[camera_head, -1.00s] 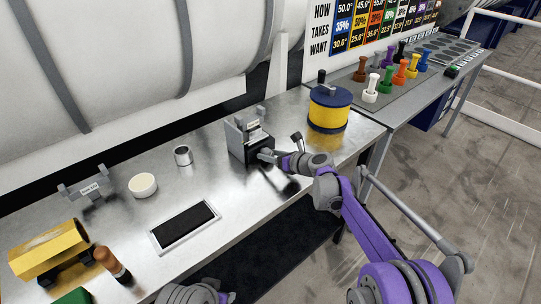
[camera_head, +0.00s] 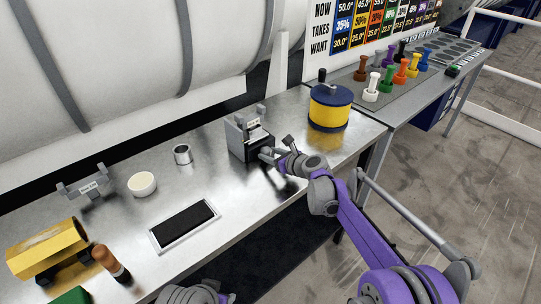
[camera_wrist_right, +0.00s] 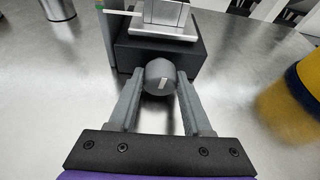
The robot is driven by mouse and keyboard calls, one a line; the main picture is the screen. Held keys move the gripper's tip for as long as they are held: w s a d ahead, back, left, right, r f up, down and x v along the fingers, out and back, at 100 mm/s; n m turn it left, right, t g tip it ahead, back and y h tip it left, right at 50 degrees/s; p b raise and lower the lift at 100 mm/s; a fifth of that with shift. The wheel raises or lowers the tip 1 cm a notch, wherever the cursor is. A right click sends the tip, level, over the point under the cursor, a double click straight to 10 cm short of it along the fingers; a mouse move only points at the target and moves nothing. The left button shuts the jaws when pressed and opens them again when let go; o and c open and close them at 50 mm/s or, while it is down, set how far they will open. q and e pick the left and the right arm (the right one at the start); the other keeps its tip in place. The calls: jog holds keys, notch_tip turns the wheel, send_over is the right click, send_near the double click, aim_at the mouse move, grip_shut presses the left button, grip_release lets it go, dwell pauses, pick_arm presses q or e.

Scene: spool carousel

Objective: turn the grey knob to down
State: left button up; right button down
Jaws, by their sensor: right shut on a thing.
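The grey knob (camera_wrist_right: 158,72) is round, with a short white mark on its face. In the right wrist view the mark lies near the lower middle, slightly slanted. The knob sits on the front of a black box (camera_wrist_right: 203,52) under a grey metal fixture, which also shows in the head view (camera_head: 236,140). My right gripper (camera_wrist_right: 160,84) is shut on the knob, one finger on each side. In the head view my right gripper (camera_head: 268,154) meets the box front, and the knob itself is hidden there. A grey part of my left arm shows at the bottom edge; its jaws are out of sight.
A yellow and dark blue spool (camera_head: 329,108) stands right of the fixture. A metal cup (camera_head: 183,155), a white bowl (camera_head: 142,185) and a black-topped tray (camera_head: 184,225) are on the steel bench to the left. Bare bench lies between tray and fixture.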

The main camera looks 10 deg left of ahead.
jog(key=shift+s+n+t+h+b, duration=0.1)
jog(key=shift+n+t+h+b, duration=0.45)
jog(key=shift+n, duration=0.75)
jog(key=shift+c, duration=1.7)
grip_release()
jog(key=v, duration=1)
jog(key=shift+s+d+f, duration=0.1)
jog(key=shift+s+d, duration=0.15)
jog(key=shift+s, duration=0.15)
